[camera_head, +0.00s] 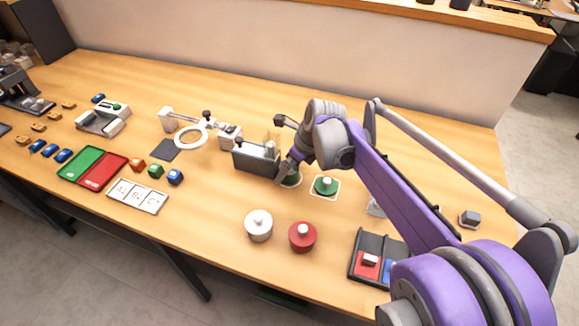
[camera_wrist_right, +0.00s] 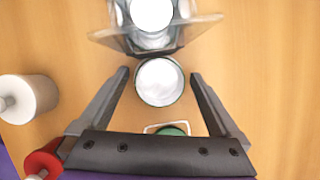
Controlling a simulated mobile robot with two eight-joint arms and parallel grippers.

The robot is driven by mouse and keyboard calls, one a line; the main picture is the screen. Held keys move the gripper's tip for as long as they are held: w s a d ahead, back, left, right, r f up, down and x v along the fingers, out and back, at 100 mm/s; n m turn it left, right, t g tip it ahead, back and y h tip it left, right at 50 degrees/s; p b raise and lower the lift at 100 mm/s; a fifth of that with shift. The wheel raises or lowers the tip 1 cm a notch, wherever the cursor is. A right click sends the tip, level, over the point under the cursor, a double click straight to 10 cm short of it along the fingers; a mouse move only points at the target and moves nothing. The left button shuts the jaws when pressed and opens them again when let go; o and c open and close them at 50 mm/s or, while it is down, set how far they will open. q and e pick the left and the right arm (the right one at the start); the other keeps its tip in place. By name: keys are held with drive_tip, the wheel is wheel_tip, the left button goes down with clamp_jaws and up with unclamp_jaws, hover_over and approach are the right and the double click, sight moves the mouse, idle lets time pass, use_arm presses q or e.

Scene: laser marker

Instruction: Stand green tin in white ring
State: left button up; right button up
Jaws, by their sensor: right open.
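A round tin with a green rim and a pale, shiny inside or top (camera_wrist_right: 160,82) sits between the fingers of my right gripper (camera_wrist_right: 161,74). Gaps show on both sides, so the gripper is open around it. In the head view this tin (camera_head: 291,180) is partly hidden by my right gripper (camera_head: 284,178). A green disc with a pale knob (camera_head: 326,187) sits inside a white square outline (camera_head: 314,195) just right of it; it also shows in the wrist view (camera_wrist_right: 174,130). A white ring (camera_head: 177,142) on a jointed stand lies further left. My left gripper is out of view.
A grey box-shaped device (camera_head: 255,160) stands just left of my right gripper. A white knobbed tin (camera_head: 258,227) and a red knobbed tin (camera_head: 302,238) stand nearer the front edge. A dark divided tray (camera_head: 363,247) is at front right. Several cubes and trays lie left.

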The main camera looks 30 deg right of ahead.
drive_tip(key=p+v, duration=0.1)
drive_tip(key=v, duration=1)
drive_tip(key=shift+r, duration=0.35)
drive_tip(key=shift+s, duration=0.15)
idle(0.4)
